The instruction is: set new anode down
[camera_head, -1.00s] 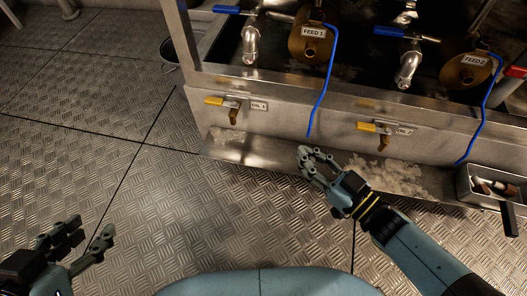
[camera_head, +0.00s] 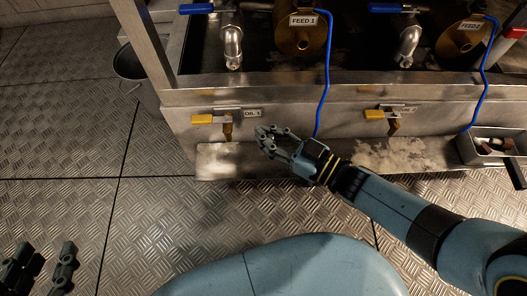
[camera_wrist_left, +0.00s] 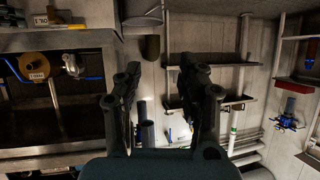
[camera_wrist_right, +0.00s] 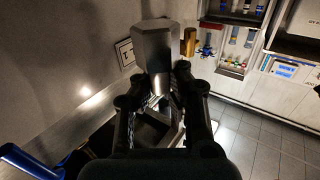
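A grey six-sided metal block, which I take for the new anode (camera_wrist_right: 158,55), stands between my right fingertips in the right wrist view. My right gripper (camera_wrist_right: 160,75) appears shut on its two sides. In the head view my right gripper (camera_head: 273,134) hovers before the tank front, right of the OIL 1 yellow handle (camera_head: 204,119); the block is too small to make out there. My left gripper (camera_head: 45,265) is low at the far left, over the floor. In the left wrist view its fingers (camera_wrist_left: 157,80) are apart with nothing between them.
A metal tank (camera_head: 270,97) with FEED 1 (camera_head: 303,38) and FEED 2 fittings (camera_head: 462,36) stands ahead. A grey bucket (camera_head: 130,72) is at its left. A small tray (camera_head: 472,153) with loose items is at the right. The ledge below the tank (camera_head: 235,160) is largely clear.

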